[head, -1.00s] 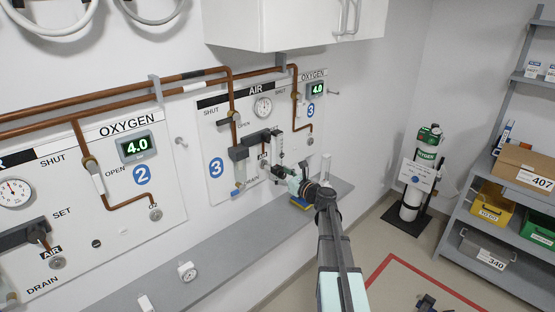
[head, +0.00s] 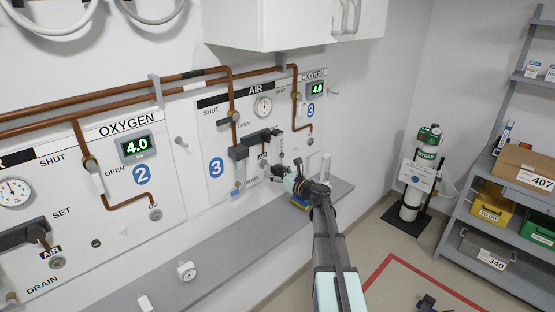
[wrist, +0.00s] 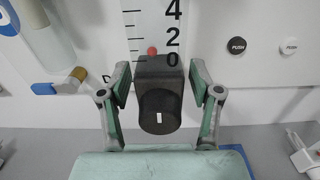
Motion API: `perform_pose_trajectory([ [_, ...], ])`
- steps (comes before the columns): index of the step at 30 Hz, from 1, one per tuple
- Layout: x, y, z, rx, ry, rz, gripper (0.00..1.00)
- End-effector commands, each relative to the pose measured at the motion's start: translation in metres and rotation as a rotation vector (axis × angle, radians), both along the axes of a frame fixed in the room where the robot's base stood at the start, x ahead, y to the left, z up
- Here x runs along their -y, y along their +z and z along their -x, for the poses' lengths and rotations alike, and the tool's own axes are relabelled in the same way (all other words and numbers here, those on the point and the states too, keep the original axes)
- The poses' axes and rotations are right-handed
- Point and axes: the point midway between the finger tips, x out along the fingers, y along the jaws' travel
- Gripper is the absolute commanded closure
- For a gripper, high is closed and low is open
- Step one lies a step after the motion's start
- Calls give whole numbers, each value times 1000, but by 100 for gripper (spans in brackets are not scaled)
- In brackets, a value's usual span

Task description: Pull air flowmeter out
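The air flowmeter is on wall panel 3. In the wrist view its dark block and round knob (wrist: 158,105) sit at the centre, below a clear scale tube marked 4, 2, 0 with a red ball (wrist: 152,51) near 0. In the head view the flowmeter's tube (head: 279,143) shows on the panel above my gripper (head: 283,174). My gripper (wrist: 159,85) has one finger on each side of the dark block, with thin gaps seeming to show at both sides. The back of the block is hidden.
A grey shelf ledge (head: 215,245) runs along the wall under the panels. A white cabinet (head: 290,22) hangs above panel 3. An oxygen cylinder (head: 420,185) stands to the right. Black and white PUSH buttons (wrist: 237,46) are right of the block.

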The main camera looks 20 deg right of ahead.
Motion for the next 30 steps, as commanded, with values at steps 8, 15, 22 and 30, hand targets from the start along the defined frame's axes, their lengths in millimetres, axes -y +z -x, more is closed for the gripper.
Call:
perform_pose_trajectory([
  [8, 0, 1, 0, 2, 0, -1, 100],
  [15, 0, 1, 1, 1, 0, 0, 100],
  [22, 1, 1, 4, 1, 0, 0, 100],
  [30, 3, 1, 8, 1, 0, 0, 100],
])
